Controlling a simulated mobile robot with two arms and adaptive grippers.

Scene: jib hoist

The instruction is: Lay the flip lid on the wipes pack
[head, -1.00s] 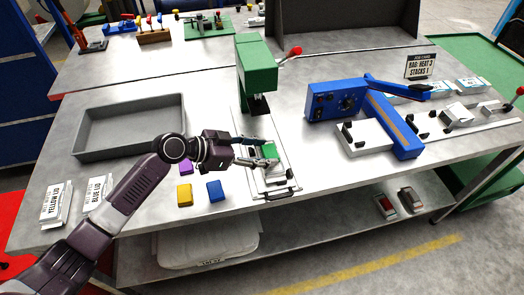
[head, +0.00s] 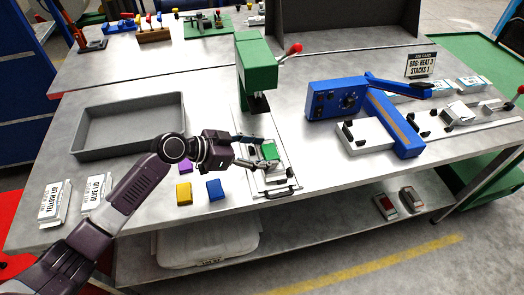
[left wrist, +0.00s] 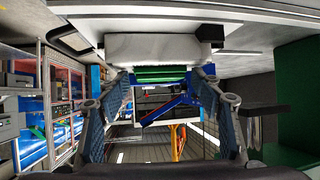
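A green flip lid (head: 269,151) lies on a white wipes pack on the sliding fixture (head: 279,190) below the green press (head: 257,72). The lid hides much of the pack in the head view. In the left wrist view the lid is a green band (left wrist: 160,74) against the white pack (left wrist: 150,47). My left gripper (head: 250,152) is just left of the lid, its fingers spread. In the left wrist view gaps show between the fingertips and the lid's ends. My right gripper is not in view.
Purple, yellow (head: 184,193) and blue (head: 215,190) blocks lie left of the fixture. A grey tray (head: 128,147) is behind them. White labelled packs (head: 97,194) stand at left. A blue heat device (head: 335,99) and a job card (head: 421,65) are at right.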

